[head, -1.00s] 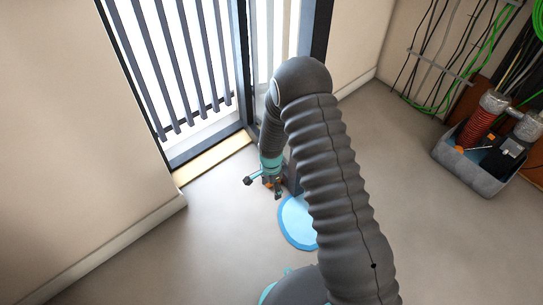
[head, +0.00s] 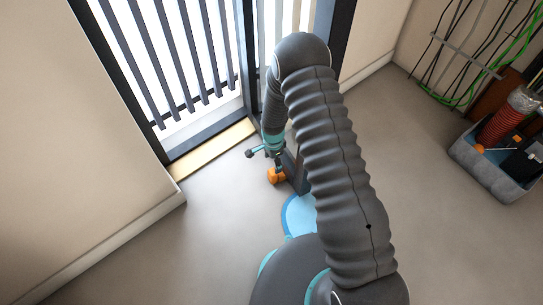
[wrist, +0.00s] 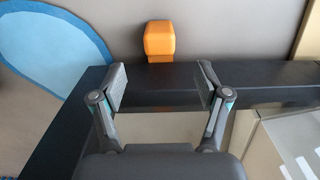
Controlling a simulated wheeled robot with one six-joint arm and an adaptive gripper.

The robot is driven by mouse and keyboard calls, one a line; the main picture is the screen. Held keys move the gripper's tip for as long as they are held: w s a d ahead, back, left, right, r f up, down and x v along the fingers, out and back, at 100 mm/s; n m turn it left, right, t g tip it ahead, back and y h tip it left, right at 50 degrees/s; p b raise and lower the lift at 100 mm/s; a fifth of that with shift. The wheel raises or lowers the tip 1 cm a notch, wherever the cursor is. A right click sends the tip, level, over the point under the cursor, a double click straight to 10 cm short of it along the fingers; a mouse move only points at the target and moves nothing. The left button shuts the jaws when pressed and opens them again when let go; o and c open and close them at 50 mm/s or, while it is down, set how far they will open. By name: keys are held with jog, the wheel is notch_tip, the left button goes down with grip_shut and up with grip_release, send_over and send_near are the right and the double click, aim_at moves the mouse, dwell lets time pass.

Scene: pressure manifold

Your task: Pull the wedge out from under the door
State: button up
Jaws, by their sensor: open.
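The orange wedge (head: 277,176) is on the floor against the lower dark rail of the door (head: 294,168). In the wrist view the wedge (wrist: 158,40) shows its blunt orange end on the far side of the dark rail (wrist: 165,82); any part under the door is hidden. My gripper (head: 265,154) is low beside the door, close to the wedge. In the wrist view my gripper (wrist: 162,82) is open and empty, its two fingers apart over the rail, with the wedge just beyond and between their lines. My arm hides much of the door.
A blue disc (head: 297,215) lies on the floor near my base. A grey crate (head: 487,172) with red hose stands at the right, below green and black cables (head: 450,65). A yellow threshold strip (head: 215,147) runs along the barred opening. The left floor is clear.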

aim_at(273, 172)
notch_tip(273, 172, down, 10)
jog(key=shift+r+b, duration=0.2)
jog(key=shift+b, duration=0.15)
jog(key=c, duration=1.3)
jog(key=shift+o, duration=0.2)
jog(key=shift+s+a+r+b, duration=0.1)
jog(key=shift+s+a+b, duration=0.1)
jog(key=shift+s+a, duration=0.85)
jog(key=shift+s+a+b, duration=0.2)
jog(key=shift+s+a, duration=0.2)
jog(key=shift+a, duration=1.2)
jog(key=shift+s+a+r+b, duration=0.1)
jog(key=shift+s+a+b, duration=0.1)
jog(key=shift+s+a, duration=0.85)
jog(key=shift+w+a, duration=0.25)
jog(key=shift+w, duration=0.05)
notch_tip(273, 172, up, 12)
jog(key=p, duration=0.6)
